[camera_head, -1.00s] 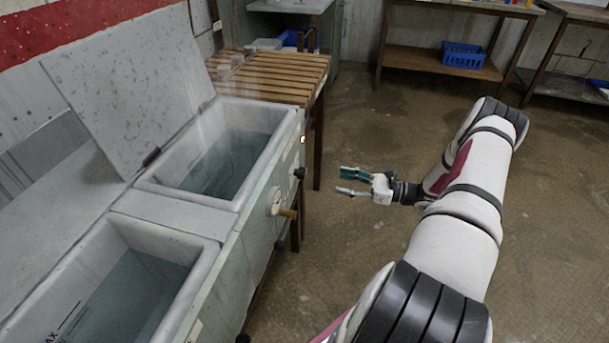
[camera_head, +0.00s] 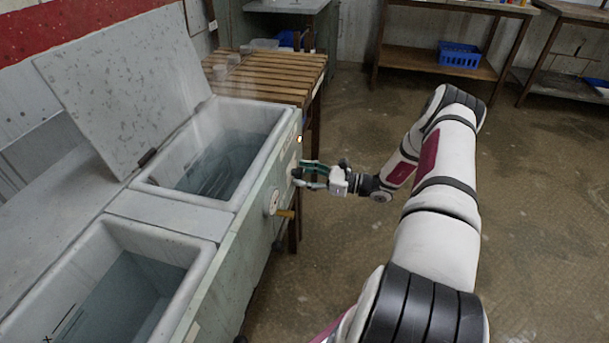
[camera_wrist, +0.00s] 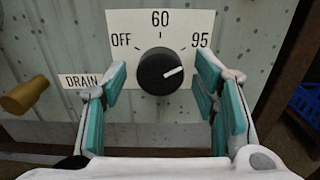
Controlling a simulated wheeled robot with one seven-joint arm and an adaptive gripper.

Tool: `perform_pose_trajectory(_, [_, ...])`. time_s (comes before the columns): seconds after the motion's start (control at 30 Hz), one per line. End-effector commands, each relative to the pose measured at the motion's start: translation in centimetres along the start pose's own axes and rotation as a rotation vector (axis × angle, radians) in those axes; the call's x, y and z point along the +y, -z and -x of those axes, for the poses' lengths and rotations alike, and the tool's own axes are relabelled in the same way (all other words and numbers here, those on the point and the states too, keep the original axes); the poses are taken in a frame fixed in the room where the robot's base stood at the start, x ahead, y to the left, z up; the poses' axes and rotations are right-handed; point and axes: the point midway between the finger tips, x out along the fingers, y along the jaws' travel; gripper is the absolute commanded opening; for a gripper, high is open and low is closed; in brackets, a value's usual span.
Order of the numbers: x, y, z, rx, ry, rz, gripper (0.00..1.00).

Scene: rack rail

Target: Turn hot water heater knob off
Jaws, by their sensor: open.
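The black heater knob (camera_wrist: 160,71) is on the front panel in the wrist view, on a pale label plate (camera_wrist: 194,24) marked OFF, 60 and 95. My gripper (camera_wrist: 160,88) is open, with one teal-padded finger on each side of the knob and gaps on both sides. In the head view my gripper (camera_head: 299,173) is close to the heater's front face, and its fingers largely hide the knob there.
The heater has two open water basins (camera_head: 215,150) and a raised lid (camera_head: 125,85). A slatted wooden table (camera_head: 275,77) stands behind. The floor to the right is free.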

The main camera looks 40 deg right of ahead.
Motion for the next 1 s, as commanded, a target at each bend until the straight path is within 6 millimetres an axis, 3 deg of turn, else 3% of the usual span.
perform_pose_trajectory(0.1, [0.0, -0.01, 0.02, 0.0, 0.0, 0.0, 0.52])
perform_pose_trajectory(0.3, [0.01, -0.01, 0.03, 0.0, 0.0, 0.0, 0.07])
perform_pose_trajectory(0.67, [0.01, 0.03, 0.04, 0.0, -0.001, 0.035, 0.06])
perform_pose_trajectory(1.0, [-0.09, 0.03, 0.05, -0.001, 0.001, 0.251, 0.06])
